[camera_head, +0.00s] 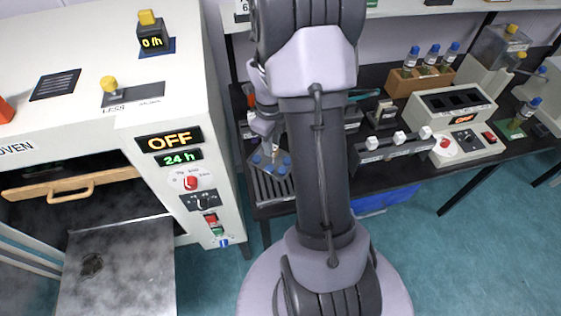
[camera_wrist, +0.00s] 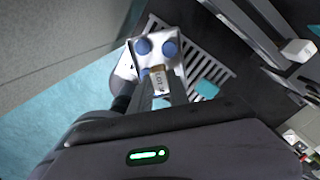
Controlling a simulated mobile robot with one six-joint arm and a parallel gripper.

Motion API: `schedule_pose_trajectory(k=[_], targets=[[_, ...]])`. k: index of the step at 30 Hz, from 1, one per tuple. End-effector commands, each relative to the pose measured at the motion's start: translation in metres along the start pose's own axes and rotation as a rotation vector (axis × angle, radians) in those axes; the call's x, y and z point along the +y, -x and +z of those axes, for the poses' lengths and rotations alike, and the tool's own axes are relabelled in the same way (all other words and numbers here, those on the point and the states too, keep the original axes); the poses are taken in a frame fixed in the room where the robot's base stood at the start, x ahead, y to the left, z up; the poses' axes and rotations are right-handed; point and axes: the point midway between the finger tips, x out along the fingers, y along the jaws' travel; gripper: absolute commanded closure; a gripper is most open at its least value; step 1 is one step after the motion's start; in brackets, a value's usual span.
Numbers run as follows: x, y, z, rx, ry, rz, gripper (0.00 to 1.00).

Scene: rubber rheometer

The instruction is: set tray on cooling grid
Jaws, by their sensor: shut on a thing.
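A small metal tray (camera_wrist: 172,62) carries several blue round pieces. It also shows in the head view (camera_head: 257,168). My gripper (camera_wrist: 160,97) is shut on its near end, beside a tag marked "LOT". In the head view my gripper (camera_head: 267,146) comes down on the tray from above. The cooling grid (camera_head: 272,192) is a slatted metal rack on the dark bench, just right of the oven. The tray overlaps the grid's far part in the head view and its left part in the wrist view (camera_wrist: 218,62). I cannot tell whether they touch.
The white oven (camera_head: 182,150) stands close on the left, its display reading OFF. Its front is open, with a metal plate (camera_head: 120,265) low down. A rail with white knobs (camera_head: 390,147) and a bottle rack (camera_head: 420,80) lie to the right.

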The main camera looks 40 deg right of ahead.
Motion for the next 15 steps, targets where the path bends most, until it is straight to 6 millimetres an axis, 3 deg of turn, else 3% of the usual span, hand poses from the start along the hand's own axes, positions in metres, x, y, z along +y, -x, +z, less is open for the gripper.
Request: schedule_pose_trajectory(k=[1, 3, 12, 15], targets=[[0.001, -0.019, -0.001, 0.004, -0.003, 0.004, 1.00], [0.001, -0.036, -0.001, 0.004, -0.003, 0.005, 1.00], [0.002, -0.085, -0.001, 0.003, 0.000, 0.004, 1.00], [0.001, -0.089, 0.000, 0.001, 0.000, 0.001, 1.00]])
